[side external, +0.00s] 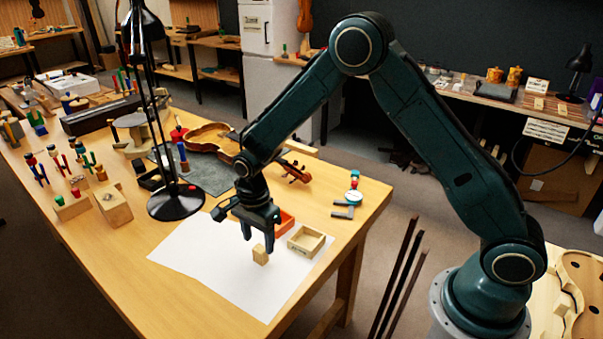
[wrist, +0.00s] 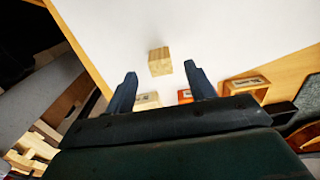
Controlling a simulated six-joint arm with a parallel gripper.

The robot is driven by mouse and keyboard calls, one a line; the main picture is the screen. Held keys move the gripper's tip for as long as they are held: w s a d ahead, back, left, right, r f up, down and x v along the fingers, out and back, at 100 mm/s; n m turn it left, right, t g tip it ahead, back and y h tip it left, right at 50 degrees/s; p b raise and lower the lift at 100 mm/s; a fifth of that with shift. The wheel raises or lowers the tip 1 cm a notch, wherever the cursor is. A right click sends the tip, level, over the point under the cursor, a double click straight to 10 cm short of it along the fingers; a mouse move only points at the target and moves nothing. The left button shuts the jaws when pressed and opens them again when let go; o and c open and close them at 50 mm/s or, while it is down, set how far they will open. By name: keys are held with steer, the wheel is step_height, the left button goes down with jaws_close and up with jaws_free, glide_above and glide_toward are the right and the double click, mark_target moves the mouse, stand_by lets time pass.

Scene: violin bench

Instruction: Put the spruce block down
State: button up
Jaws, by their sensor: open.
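The spruce block (side external: 260,255) is a small pale wooden cube. It appears to rest on the white sheet (side external: 205,262) on the bench, near the small trays. In the wrist view the block (wrist: 160,61) shows just beyond the fingertips, midway between them. My gripper (side external: 261,236) points down over the block with its fingers apart. In the wrist view my gripper (wrist: 160,72) is open, and neither finger touches the block.
A pale wooden tray (side external: 307,241) and an orange tray (side external: 287,222) stand right of the block. A black desk lamp (side external: 175,202) stands left of the sheet. A violin (side external: 212,139) lies behind on a grey mat (side external: 212,178). The sheet's front is clear.

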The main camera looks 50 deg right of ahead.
mark_target(259, 249)
steer(key=shift+f, duration=2.1)
steer(key=c, duration=1.1)
steer(key=shift+r, duration=0.2)
step_height(259, 249, up, 20)
steer(key=shift+f, duration=0.15)
